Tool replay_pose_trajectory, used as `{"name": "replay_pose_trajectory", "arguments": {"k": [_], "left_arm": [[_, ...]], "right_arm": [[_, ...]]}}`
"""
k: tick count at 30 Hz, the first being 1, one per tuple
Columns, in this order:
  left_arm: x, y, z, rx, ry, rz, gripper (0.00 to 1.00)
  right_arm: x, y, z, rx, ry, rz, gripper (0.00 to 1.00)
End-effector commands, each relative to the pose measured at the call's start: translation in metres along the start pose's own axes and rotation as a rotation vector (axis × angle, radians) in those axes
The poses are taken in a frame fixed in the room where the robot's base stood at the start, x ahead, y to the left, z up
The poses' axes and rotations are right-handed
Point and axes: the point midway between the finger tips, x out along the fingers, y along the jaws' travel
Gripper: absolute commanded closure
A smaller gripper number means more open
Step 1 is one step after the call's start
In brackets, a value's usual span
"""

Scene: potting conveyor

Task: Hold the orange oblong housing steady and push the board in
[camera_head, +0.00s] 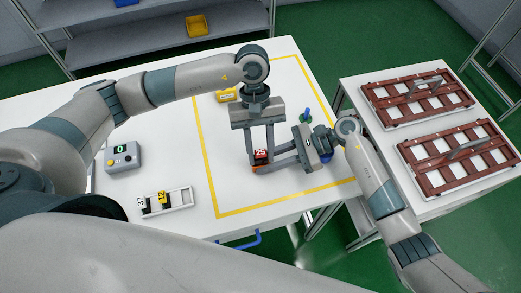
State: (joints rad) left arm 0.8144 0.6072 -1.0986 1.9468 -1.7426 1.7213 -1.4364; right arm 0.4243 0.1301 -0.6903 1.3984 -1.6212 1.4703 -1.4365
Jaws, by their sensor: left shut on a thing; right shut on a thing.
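The board, with a red label reading 25 (261,154), is upright inside the yellow-outlined area of the white table. My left gripper (260,151) points down from above and is shut on the board. Only a small piece of the orange housing (257,169) shows, just below the board. My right gripper (262,165) reaches in from the right, its fingers pointing left, and is shut on the housing. The fingers hide most of the housing. I cannot tell how far the board sits in it.
A white rack (183,211) with a few labelled pieces stands left of the yellow outline, with a grey button box (124,158) behind it. A yellow object (227,96) lies behind my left gripper. A side table holds two brown slatted frames (411,92).

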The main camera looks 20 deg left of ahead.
Motion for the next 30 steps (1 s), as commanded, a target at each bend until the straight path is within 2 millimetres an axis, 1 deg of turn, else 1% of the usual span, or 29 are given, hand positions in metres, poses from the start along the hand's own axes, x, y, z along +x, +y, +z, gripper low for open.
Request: {"name": "replay_pose_trajectory", "arguments": {"k": [17, 18, 20, 30], "left_arm": [[0.011, 0.000, -0.004, 0.000, 0.000, -0.001, 0.91], [0.011, 0.000, -0.004, 0.000, 0.000, 0.000, 0.62], [0.011, 0.000, -0.004, 0.000, 0.000, 0.000, 0.48], [0.012, 0.002, -0.004, 0.001, -0.002, 0.003, 0.48]], "right_arm": [[0.000, 0.000, 0.000, 0.000, 0.000, 0.000, 0.95], [0.000, 0.000, 0.000, 0.000, 0.000, 0.000, 0.95], [0.000, 0.000, 0.000, 0.000, 0.000, 0.000, 0.95], [0.002, 0.000, 0.002, -0.003, -0.005, 0.002, 0.95]]}}
